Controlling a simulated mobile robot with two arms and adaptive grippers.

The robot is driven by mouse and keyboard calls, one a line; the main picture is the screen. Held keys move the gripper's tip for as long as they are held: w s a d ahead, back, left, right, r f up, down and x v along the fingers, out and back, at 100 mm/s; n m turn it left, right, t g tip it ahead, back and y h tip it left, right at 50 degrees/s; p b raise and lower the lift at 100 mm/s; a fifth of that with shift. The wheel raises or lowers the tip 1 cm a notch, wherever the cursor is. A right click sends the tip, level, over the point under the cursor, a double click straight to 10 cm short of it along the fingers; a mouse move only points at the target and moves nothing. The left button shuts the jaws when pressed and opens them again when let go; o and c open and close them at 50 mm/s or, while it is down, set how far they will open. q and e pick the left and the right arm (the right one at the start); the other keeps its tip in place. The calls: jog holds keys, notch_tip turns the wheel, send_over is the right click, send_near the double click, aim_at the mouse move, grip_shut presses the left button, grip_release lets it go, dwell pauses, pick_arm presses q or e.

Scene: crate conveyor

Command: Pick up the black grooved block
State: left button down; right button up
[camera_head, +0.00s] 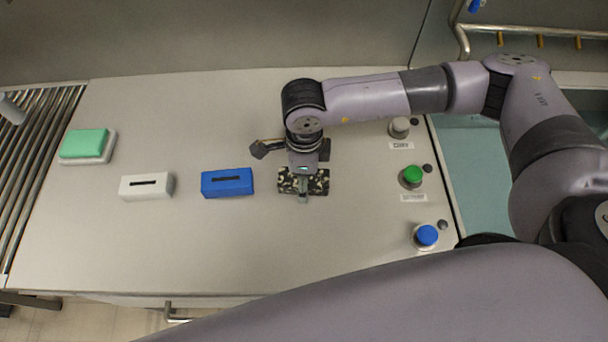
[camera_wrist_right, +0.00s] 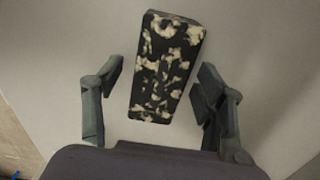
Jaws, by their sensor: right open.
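The black block (camera_head: 289,185) is mottled with cream patches and lies on the grey table, to the right of the blue block. My right gripper (camera_head: 304,186) is over it and hides its middle, so I cannot see a groove. In the right wrist view the black block (camera_wrist_right: 165,70) stretches between the fingers of my right gripper (camera_wrist_right: 160,75). The fingers are spread, with a visible gap on each side of the block. My left gripper is not in view.
A blue block (camera_head: 227,189) and a white block (camera_head: 146,193), each with a dark slot, stand to the left. A green block on a white base (camera_head: 84,144) is farther left, near the roller conveyor (camera_head: 45,135). Green (camera_head: 412,174) and blue (camera_head: 427,235) buttons line the right edge.

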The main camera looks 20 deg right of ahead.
jog(key=shift+f, duration=0.2)
jog(key=shift+r, duration=0.1)
jog(key=c, duration=1.5)
